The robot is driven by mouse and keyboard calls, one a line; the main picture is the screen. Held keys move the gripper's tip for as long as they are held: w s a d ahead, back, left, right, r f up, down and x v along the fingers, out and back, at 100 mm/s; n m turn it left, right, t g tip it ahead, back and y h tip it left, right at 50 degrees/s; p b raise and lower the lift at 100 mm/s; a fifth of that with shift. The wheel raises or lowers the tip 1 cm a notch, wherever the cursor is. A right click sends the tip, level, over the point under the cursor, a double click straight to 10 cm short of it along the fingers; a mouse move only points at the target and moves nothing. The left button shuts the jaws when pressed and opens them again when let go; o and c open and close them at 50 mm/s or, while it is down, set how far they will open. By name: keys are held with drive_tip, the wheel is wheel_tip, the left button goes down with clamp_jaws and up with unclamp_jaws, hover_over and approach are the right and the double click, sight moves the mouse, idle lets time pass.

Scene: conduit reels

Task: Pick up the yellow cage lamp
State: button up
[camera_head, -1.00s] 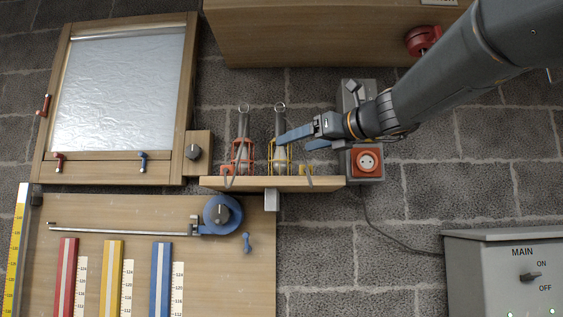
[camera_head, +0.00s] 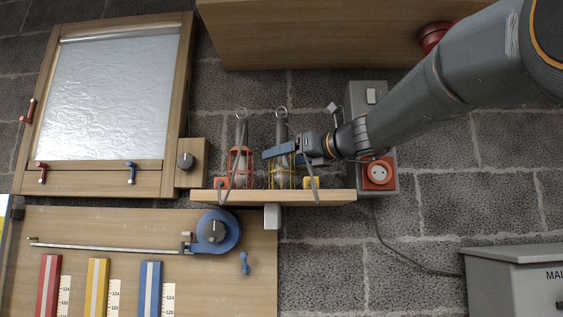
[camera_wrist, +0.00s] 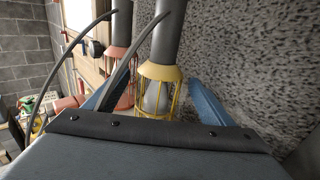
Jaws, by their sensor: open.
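The yellow cage lamp (camera_head: 283,174) stands upright on a small wooden shelf (camera_head: 240,196), with a grey handle and a ring on top. In the wrist view the yellow cage lamp (camera_wrist: 158,90) is between the two blue fingers. My gripper (camera_head: 283,148) is open and reaches in from the right at the upper cage; one finger passes in front of the lamp. In the wrist view my gripper (camera_wrist: 155,100) has a finger on each side of the lamp, the left one partly hidden behind a cable. Contact cannot be told.
A red cage lamp (camera_head: 240,164) stands close on the left, also in the wrist view (camera_wrist: 117,65). Grey cables hang from the lamps to plugs on the shelf. A grey box with a red socket (camera_head: 379,173) is at the right.

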drive_tip(key=shift+x, duration=1)
drive_tip(key=shift+s, duration=0.1)
drive_tip(key=c, duration=1.3)
drive_tip(key=shift+r, duration=0.1)
